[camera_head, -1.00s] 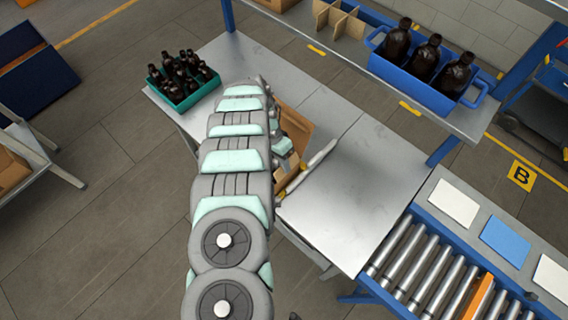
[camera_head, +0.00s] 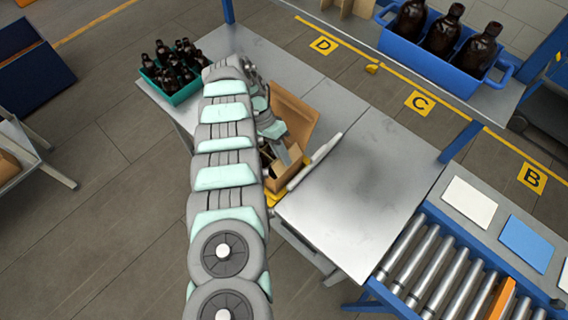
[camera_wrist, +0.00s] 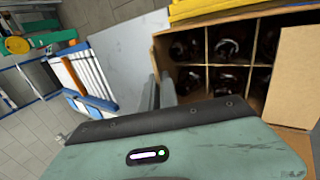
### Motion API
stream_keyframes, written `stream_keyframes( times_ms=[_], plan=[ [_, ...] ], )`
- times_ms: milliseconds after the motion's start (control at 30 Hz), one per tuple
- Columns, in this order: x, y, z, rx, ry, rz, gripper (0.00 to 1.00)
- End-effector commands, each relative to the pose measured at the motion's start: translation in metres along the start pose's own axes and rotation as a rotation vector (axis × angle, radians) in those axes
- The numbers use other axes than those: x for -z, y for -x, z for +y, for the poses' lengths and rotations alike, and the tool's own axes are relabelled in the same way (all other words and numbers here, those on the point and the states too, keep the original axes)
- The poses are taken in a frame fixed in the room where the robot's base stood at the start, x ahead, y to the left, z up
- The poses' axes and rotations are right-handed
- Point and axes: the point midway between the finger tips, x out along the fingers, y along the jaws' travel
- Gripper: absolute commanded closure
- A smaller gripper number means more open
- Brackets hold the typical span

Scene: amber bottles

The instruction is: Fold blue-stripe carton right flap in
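The open brown carton (camera_head: 283,182) sits at the table's near edge, partly hidden by my arm in the head view. A broad tan flap (camera_head: 297,112) stands open at its far side. In the wrist view the carton (camera_wrist: 213,98) shows dividers with several dark bottles in the cells. A tan panel (camera_wrist: 285,85) lies over its right side there. No blue stripe can be made out. My gripper (camera_wrist: 158,95) has its two grey fingers close together beside the carton's left wall, with nothing visible between them. Whether they touch the carton is unclear. My arm hides most of the gripper in the head view.
A yellow part (camera_head: 274,196) lies against the carton, and a pale bar (camera_head: 316,162) is at its right. A teal crate of bottles (camera_head: 181,86) stands back left. A blue crate (camera_head: 440,66) sits on the shelf. The table right of the carton (camera_head: 355,205) is clear.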

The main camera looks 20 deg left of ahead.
Motion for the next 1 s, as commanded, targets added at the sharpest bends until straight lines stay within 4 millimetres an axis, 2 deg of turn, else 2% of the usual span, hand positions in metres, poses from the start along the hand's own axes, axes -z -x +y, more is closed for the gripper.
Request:
stream_keyframes(
  times_ms=[33,267,933,1000],
  plan=[
    [0.0027,-0.0082,-0.0088,0.002,-0.001,0.008,1.0],
    [0.0029,-0.0073,-0.0109,-0.037,-0.001,0.01,1.0],
    [-0.0016,-0.001,-0.0053,-0.082,-0.004,0.0,1.0],
    [-0.0015,-0.0008,-0.0051,-0.082,-0.005,0.0,0.9]
  ],
)
